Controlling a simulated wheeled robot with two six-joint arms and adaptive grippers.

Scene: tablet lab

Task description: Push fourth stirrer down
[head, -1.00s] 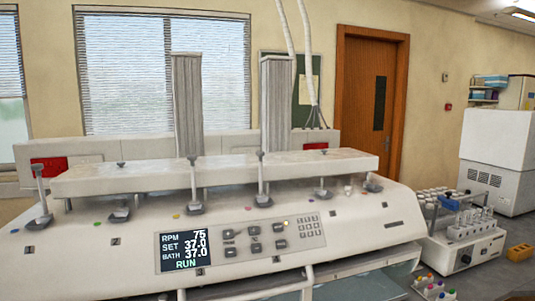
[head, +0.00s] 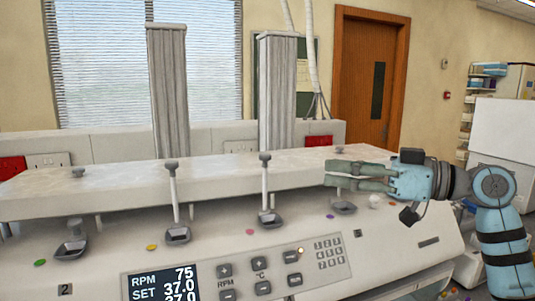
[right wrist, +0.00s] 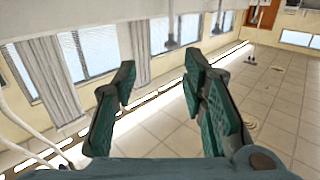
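The fourth stirrer is a pale upright rod (head: 265,188) with a dark knob on top (head: 264,157). It rises from a grey base (head: 270,218) on the sloped front of the white bath machine (head: 210,265), and its knob stands above the long white cover. The third stirrer (head: 172,190), to its left, stands equally high. My right gripper (head: 328,173) is right of the fourth stirrer, apart from it, pointing left above the fifth stirrer's base (head: 344,208). Its fingers are spread and empty in the right wrist view (right wrist: 160,85). My left gripper is not in view.
The second stirrer (head: 70,250) sits low at the left, its small knob (head: 78,172) just above the cover (head: 120,180). Two tall grey columns (head: 277,90) stand behind the cover. A display (head: 160,285) and keypad (head: 330,252) are in front. Space between gripper and fourth stirrer looks clear.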

